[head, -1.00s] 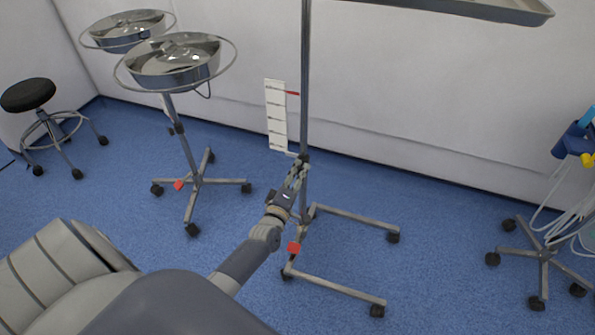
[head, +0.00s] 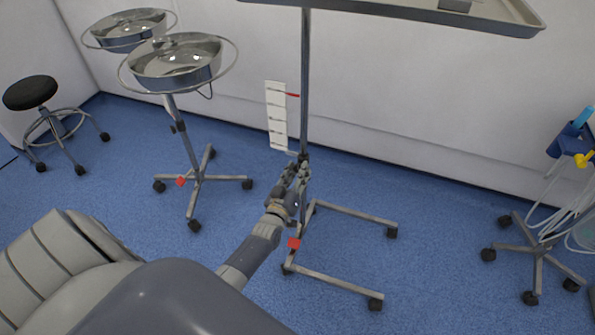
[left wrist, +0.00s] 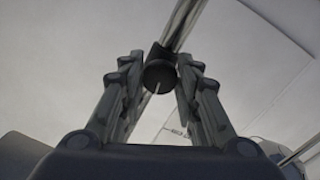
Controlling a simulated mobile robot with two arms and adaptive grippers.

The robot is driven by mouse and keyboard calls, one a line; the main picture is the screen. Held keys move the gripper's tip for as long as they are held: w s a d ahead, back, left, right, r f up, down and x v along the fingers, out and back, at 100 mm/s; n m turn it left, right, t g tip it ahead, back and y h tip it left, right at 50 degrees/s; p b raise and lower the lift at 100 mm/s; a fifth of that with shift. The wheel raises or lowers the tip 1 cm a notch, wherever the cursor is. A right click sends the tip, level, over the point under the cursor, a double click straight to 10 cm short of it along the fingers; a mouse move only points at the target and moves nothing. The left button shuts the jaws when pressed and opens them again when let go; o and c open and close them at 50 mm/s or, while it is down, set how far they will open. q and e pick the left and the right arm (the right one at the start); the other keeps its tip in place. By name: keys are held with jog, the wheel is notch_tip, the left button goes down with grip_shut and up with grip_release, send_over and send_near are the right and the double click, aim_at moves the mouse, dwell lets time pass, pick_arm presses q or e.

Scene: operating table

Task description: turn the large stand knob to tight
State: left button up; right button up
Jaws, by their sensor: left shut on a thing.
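The large stand knob (left wrist: 160,76) is a dark round knob with a pale line, on the stand's pole (left wrist: 183,25) in the left wrist view. My left gripper (left wrist: 160,82) has its two fingertips closed on either side of it. In the head view the left gripper (head: 298,168) reaches up to the pole (head: 305,90) at the dark clamp, and the fingers largely hide the knob there. The stand has a wheeled frame base (head: 335,290) and a metal tray (head: 480,20) on top. My right gripper is not in view.
A white scale strip (head: 277,115) with a red pointer (head: 292,95) is beside the pole. A double basin stand (head: 195,180) and a black stool (head: 30,93) are at left. A wheeled stand with tubes (head: 545,255) is at right. Blue floor (head: 440,240) is free between.

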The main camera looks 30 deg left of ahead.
pick_arm(q)
jog(key=shift+m, duration=0.9)
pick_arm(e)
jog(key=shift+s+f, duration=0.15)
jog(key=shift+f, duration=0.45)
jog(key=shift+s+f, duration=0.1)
pick_arm(q)
jog(key=o, duration=1.1)
jog(key=v, duration=1.2)
jog(key=shift+d, duration=0.1)
